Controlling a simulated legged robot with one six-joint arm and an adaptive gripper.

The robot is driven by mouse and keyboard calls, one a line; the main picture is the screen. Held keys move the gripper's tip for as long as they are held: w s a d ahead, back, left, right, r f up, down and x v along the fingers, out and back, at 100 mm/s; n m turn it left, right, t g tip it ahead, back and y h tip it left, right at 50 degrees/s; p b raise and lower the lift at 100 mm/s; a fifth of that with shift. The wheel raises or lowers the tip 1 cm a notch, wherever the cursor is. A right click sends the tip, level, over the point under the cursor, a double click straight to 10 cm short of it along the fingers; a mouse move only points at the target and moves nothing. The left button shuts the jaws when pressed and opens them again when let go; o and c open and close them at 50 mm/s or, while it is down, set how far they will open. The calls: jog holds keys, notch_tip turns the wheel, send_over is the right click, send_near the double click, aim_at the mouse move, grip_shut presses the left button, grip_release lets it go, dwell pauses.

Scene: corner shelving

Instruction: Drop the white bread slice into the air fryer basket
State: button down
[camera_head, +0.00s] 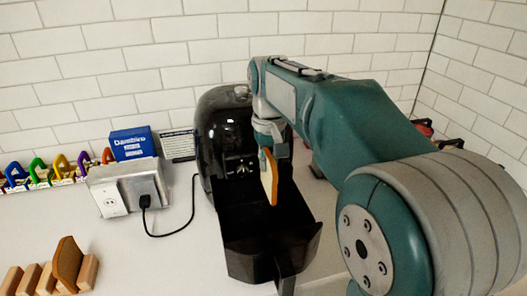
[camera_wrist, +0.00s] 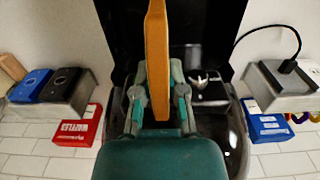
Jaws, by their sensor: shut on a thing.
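My gripper (camera_head: 270,138) is shut on a bread slice (camera_head: 269,178), which hangs upright, nearly edge-on, with its orange-brown crust showing. Its pale faces are mostly hidden. The black air fryer (camera_head: 215,125) stands against the back wall with its basket (camera_head: 265,262) pulled out towards the front. The slice is over the back part of the open basket, and its lower end appears near rim height. In the wrist view the slice (camera_wrist: 157,50) is between both fingers (camera_wrist: 158,95), with the dark basket (camera_wrist: 205,22) behind it.
A wooden rack (camera_head: 45,277) holds another brown slice (camera_head: 67,262) at the front left. Colourful clips (camera_head: 62,167) line the wall.

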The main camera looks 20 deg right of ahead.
aim_at(268, 183)
jog(key=shift+f, duration=3)
jog(key=c, duration=0.6)
grip_release()
notch_tip(268, 183, up, 11)
jog(key=shift+f, duration=0.1)
jog(key=shift+r, duration=0.55)
